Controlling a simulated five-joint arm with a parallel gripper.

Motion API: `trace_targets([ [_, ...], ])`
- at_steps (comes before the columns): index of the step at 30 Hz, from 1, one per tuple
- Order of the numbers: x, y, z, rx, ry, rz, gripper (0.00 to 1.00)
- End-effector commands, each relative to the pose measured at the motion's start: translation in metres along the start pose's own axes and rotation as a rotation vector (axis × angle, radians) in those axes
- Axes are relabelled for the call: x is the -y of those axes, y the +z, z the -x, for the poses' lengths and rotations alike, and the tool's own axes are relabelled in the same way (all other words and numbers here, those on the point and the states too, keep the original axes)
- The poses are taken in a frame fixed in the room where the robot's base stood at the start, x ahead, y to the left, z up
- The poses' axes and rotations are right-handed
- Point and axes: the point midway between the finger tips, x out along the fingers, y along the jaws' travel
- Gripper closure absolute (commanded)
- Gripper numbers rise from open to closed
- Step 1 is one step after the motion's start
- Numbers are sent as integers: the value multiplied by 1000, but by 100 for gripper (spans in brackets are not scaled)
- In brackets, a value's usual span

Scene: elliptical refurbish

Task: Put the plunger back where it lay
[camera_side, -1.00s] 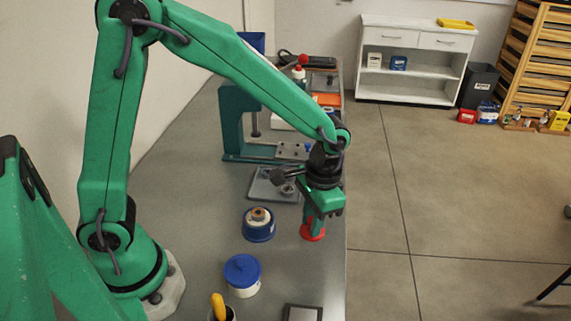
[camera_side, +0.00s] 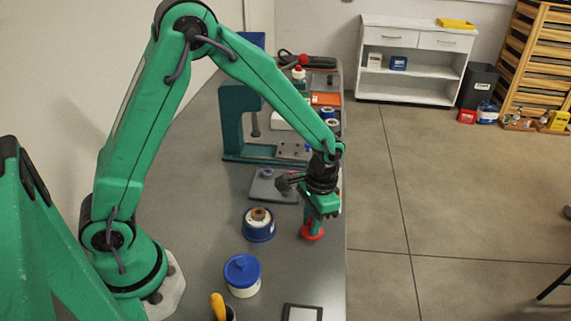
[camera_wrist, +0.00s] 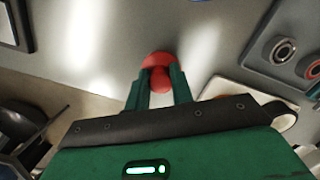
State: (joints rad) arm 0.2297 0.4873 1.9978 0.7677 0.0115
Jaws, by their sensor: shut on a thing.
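A red piece with a round flange, which looks like the plunger (camera_side: 312,233), is at the right edge of the grey bench. My gripper (camera_side: 315,219) is above it, pointing down, with its fingers shut on its stem. In the wrist view the green fingers (camera_wrist: 159,76) close on the red plunger (camera_wrist: 155,58), whose flange shows beyond the fingertips. The plunger looks upright. I cannot tell whether its flange touches the bench. Its upper part is hidden by the fingers.
A blue round base with a copper-coloured top (camera_side: 258,224) and a blue-lidded white jar (camera_side: 243,277) stand to the left. A grey fixture plate (camera_side: 268,188) and a green press (camera_side: 236,125) are behind. A dark-framed tray (camera_side: 302,313) lies in front. The bench edge is close on the right.

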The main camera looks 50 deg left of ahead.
Motion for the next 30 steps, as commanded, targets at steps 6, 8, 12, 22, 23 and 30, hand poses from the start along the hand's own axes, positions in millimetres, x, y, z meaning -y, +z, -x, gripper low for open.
trace_targets([
  [6, 0, -1, -10, -1, 0, 0, 100],
  [8, 0, -1, -9, -1, 0, 0, 100],
  [12, 0, -1, -10, -1, 0, 0, 100],
  [22, 0, -1, -12, -1, 0, 0, 55],
  [23, 0, -1, -12, -1, 0, 0, 55],
  [30, 0, -1, -12, -1, 0, 0, 55],
])
